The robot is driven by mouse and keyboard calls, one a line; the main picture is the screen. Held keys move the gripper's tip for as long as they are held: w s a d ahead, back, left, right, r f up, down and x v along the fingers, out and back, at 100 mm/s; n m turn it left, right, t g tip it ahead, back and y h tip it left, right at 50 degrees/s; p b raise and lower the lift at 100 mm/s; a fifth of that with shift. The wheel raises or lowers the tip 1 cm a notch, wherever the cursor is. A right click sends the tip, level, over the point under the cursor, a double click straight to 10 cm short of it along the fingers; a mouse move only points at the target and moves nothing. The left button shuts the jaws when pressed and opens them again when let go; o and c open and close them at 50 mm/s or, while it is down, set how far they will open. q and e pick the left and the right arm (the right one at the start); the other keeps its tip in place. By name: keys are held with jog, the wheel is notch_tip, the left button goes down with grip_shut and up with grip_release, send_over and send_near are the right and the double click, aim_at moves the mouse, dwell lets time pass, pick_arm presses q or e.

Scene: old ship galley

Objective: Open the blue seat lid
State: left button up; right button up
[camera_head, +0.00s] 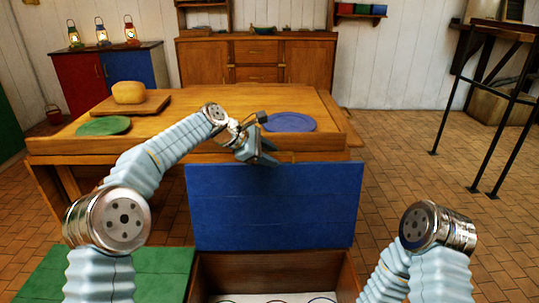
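The blue seat lid (275,207) stands raised, roughly upright, at the back of an open wooden seat box (272,266). The box interior shows below it, with a pale bottom and parts of several round rims at the lower picture edge. My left gripper (262,155) is at the lid's top edge, left of its middle. Its fingertips are small and partly lost against the lid and table, so I cannot tell whether they touch the lid or are open or shut. My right arm shows at the lower right, but its gripper is out of view.
A green seat lid (150,272) lies flat at left.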

pick_arm(q)
jog(key=shift+r, duration=0.1)
jog(key=v, duration=1.3)
jog(key=shift+a+r, duration=0.25)
jog(key=shift+s, duration=0.15)
